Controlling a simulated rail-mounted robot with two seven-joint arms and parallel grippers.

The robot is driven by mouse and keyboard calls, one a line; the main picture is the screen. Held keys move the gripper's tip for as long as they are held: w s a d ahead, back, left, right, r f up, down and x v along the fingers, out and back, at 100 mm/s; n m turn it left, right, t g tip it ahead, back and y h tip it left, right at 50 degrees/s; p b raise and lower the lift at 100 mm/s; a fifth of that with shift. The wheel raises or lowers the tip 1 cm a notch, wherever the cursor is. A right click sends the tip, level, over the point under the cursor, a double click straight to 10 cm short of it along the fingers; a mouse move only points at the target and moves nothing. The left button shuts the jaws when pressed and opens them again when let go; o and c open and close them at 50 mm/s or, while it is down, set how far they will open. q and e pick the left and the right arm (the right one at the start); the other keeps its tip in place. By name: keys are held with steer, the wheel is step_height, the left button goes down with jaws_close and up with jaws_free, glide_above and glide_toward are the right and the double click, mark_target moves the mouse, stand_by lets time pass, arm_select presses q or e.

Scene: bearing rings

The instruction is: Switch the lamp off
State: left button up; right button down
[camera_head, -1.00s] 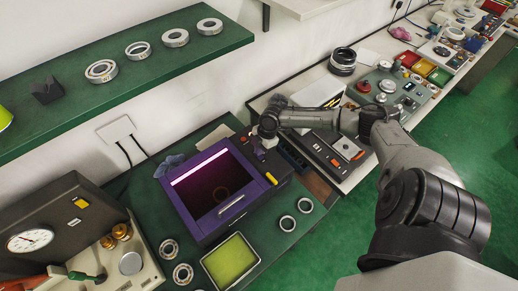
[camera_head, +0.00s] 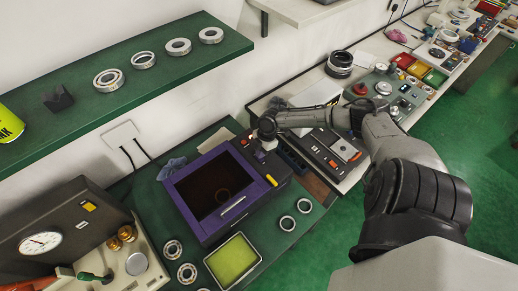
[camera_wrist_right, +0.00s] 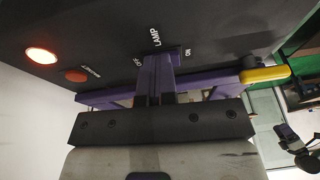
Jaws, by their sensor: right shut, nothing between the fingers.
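The purple-framed inspection box (camera_head: 184,213) stands on the green bench, and its window (camera_head: 208,188) is dark with no lit strip. Its black side panel (camera_head: 270,167) carries a LAMP label (camera_wrist_right: 155,37) with OFF and ON marks in the right wrist view. My right gripper (camera_wrist_right: 158,60) is shut and empty, its fingertips at the panel between those marks; it also shows at the box's back corner in the head view (camera_head: 262,145). The fingers hide the lamp switch, so its position cannot be seen. My left gripper is not in view.
An orange light (camera_wrist_right: 41,55) glows on the panel beside a red button (camera_wrist_right: 76,76). A yellow handle (camera_wrist_right: 265,74) sticks out at the panel's edge. A green tray (camera_head: 232,260) and bearing rings (camera_head: 287,223) lie in front of the box. A shelf (camera_head: 205,56) hangs above.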

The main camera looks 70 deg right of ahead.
steer(key=shift+s+a+f, duration=0.25)
steer(key=shift+s, duration=0.2)
steer(key=shift+r, duration=0.1)
steer(key=shift+r+p, duration=0.2)
steer(key=shift+p, duration=0.1)
steer(key=r+p, duration=0.1)
steer(key=r, duration=0.1)
steer(key=r+p, duration=0.1)
steer(key=p, duration=0.1)
steer(key=shift+w+r, duration=0.2)
steer(key=shift+r, duration=0.2)
steer(key=w+v, duration=0.1)
steer(key=v, duration=0.9)
steer(key=shift+d, duration=0.35)
